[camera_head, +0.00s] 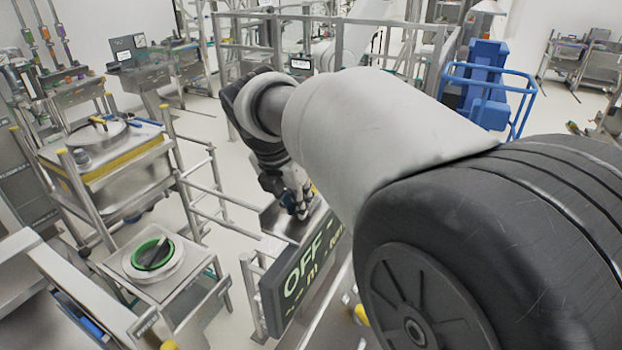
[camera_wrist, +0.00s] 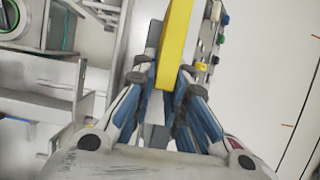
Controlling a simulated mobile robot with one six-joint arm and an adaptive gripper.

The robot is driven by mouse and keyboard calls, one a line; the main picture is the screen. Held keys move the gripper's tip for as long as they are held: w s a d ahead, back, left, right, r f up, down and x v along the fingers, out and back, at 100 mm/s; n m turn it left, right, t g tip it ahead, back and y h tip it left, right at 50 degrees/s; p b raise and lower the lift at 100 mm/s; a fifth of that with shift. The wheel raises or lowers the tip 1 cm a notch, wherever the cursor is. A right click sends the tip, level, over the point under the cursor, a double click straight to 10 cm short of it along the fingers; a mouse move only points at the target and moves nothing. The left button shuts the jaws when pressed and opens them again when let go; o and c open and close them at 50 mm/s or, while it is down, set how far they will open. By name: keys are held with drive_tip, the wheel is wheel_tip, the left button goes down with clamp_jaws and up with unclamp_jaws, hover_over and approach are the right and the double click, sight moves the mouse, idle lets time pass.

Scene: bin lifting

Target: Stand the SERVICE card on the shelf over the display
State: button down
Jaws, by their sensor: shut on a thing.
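My gripper (camera_head: 298,208) is low over the metal shelf (camera_head: 272,216) above the dark display (camera_head: 300,272), which reads "OFF". In the wrist view my gripper (camera_wrist: 167,92) is shut on a yellow, flat piece, the SERVICE card (camera_wrist: 178,40), which is seen nearly edge-on. No lettering on it shows from here. In the head view the card is hidden or too small to make out. I cannot tell whether its lower edge touches the shelf.
Metal railings (camera_head: 205,195) stand left of the display. A small stand with a green-rimmed round bowl (camera_head: 150,253) is at the lower left. A yellow-banded metal bin (camera_head: 110,165) stands behind it. Small coloured buttons (camera_wrist: 219,37) show right of the card.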

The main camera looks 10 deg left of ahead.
drive_tip(key=c, duration=1.6)
unclamp_jaws()
drive_tip(key=shift+f, duration=0.1)
drive_tip(key=p+v, duration=0.2)
drive_tip(key=v, duration=1)
drive_tip(key=s+d+f+m, duration=0.1)
drive_tip(key=s+d+m, duration=0.3)
drive_tip(key=d+m, duration=0.45)
drive_tip(key=s+d+f+m, duration=0.1)
drive_tip(key=s+d+m, duration=0.4)
drive_tip(key=d+m, duration=0.3)
drive_tip(key=s+d+f+m+y, duration=0.1)
drive_tip(key=s+d+f+m, duration=0.8)
drive_tip(key=s+f+m, duration=0.2)
drive_tip(key=s+m, duration=0.2)
drive_tip(key=m, duration=0.2)
drive_tip(key=shift+d+m, duration=0.2)
drive_tip(key=shift+m, duration=0.15)
